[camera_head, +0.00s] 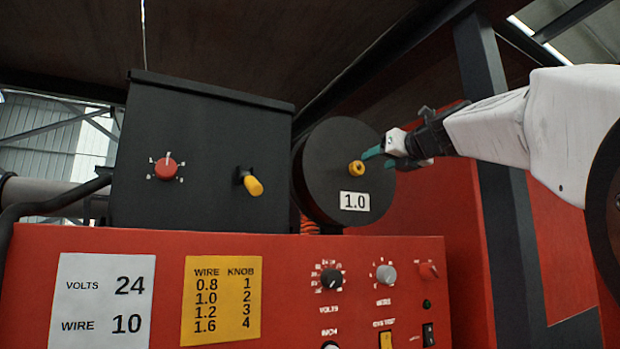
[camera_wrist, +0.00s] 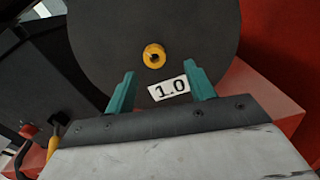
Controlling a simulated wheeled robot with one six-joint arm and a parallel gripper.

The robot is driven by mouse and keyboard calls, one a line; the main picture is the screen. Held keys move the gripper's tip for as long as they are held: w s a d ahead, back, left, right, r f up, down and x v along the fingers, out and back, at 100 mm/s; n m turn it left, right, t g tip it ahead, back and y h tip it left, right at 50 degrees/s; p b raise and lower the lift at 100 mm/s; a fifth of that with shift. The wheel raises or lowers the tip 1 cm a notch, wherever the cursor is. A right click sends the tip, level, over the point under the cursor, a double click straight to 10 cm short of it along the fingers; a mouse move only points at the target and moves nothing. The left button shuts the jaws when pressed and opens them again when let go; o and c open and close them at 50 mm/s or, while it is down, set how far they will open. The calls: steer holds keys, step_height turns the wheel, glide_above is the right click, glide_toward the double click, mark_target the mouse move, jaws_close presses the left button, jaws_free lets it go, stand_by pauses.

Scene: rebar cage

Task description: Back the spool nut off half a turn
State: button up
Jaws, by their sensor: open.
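The spool nut (camera_head: 356,168) is a small yellow ring at the centre of the black spool (camera_head: 325,190), which bears a white "1.0" label (camera_head: 355,201). In the wrist view the nut (camera_wrist: 154,56) shows a dark hole in its middle and lies beyond the fingertips, roughly between them. My gripper (camera_head: 378,158) comes in from the right, its teal fingers close to the nut in the head view. In the wrist view my gripper (camera_wrist: 160,80) is open and empty, its two fingers wide apart. I see no finger touching the nut there.
A black feeder box (camera_head: 200,150) with a red knob (camera_head: 165,168) and a yellow lever (camera_head: 252,184) stands left of the spool. Below is a red panel with a volts knob (camera_head: 331,278), a grey knob (camera_head: 386,273) and a yellow wire chart (camera_head: 221,300). A dark post (camera_head: 500,180) stands at right.

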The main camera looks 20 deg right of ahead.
mark_target(360, 167)
steer(key=w, duration=0.3)
steer(key=w+a, duration=0.1)
steer(key=w, duration=0.2)
steer(key=shift+w+a, duration=0.15)
steer(key=shift+f, duration=0.1)
steer(key=c, duration=1)
